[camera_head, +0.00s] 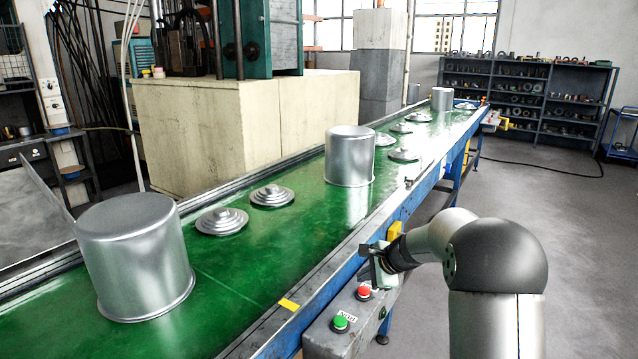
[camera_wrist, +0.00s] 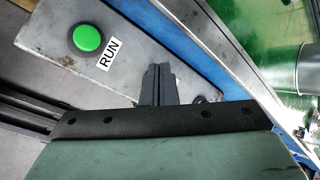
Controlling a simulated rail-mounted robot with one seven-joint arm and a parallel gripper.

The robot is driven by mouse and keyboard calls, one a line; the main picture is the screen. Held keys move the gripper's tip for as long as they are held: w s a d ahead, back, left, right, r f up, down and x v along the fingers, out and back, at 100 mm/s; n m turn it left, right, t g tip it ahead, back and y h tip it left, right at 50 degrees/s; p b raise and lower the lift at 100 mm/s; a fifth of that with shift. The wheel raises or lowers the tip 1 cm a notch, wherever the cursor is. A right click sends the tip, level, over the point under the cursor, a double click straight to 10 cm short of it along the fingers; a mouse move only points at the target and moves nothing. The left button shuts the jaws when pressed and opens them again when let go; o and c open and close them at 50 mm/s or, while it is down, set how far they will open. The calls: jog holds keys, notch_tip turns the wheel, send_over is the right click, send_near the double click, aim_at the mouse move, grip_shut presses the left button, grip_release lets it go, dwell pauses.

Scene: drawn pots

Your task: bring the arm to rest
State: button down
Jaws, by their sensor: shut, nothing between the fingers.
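My gripper (camera_head: 372,258) is at the near side of the conveyor, beside its blue edge, above the control box (camera_head: 325,335). In the wrist view the fingers of my gripper (camera_wrist: 158,72) are together with nothing between them. The control box carries a green button (camera_head: 340,322) and a red button (camera_head: 363,291). In the wrist view the green button (camera_wrist: 88,38) with its RUN label is clear of the fingers. The red button is not plainly visible there, likely hidden behind the gripper.
The green conveyor belt (camera_head: 245,262) bears upturned metal pots, a large one (camera_head: 135,255) near and another (camera_head: 349,157) farther along, with several stepped lids (camera_head: 222,221) between and beyond. A stone block (camera_head: 230,130) stands behind the belt. Floor at right (camera_head: 580,220) is clear.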

jog(key=s+a+r+n+g+h, duration=0.1)
jog(key=s+r+n+g, duration=0.3)
jog(key=s, duration=0.8)
jog(key=s+a+r+n+h, duration=0.15)
jog(key=s+n, duration=0.45)
jog(key=s, duration=0.6)
jog(key=s+d+f+n+g+h, duration=0.1)
jog(key=s+n, duration=0.5)
jog(key=s, duration=1.2)
jog(key=shift+s+d+f+n+g+h, duration=0.2)
jog(key=shift+d+f+n+g+h, duration=0.15)
jog(key=shift+d+f+h, duration=0.7)
jog(key=shift+d+r, duration=0.15)
jog(key=shift+r, duration=0.05)
